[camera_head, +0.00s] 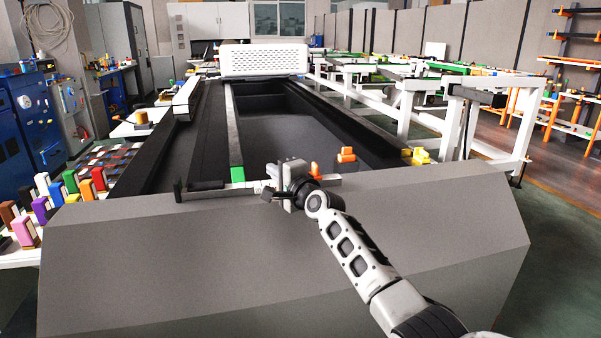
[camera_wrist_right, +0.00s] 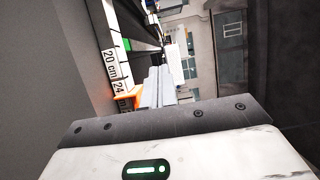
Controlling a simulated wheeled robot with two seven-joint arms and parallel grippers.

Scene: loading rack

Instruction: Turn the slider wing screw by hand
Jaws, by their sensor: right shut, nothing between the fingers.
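I cannot single out the wing screw for sure. An orange piece (camera_head: 346,154) with a raised top stands at the front end of the long dark machine, right of my right gripper. A smaller orange piece (camera_head: 316,170) shows just behind that gripper. My right gripper (camera_head: 270,194) is at the pale front rail, pointing left, with its fingers shut and empty. In the right wrist view the grey fingers (camera_wrist_right: 158,78) lie together, and an orange part (camera_wrist_right: 128,97) sits close to their left, beside the ruler (camera_wrist_right: 109,56). Contact cannot be told. My left gripper is out of view.
A green block (camera_head: 237,174) sits on the front rail, left of the gripper. Yellow parts (camera_head: 416,156) lie at the machine's right edge. Coloured blocks (camera_head: 42,206) stand on a table at left. The sloping grey front panel (camera_head: 200,260) is bare.

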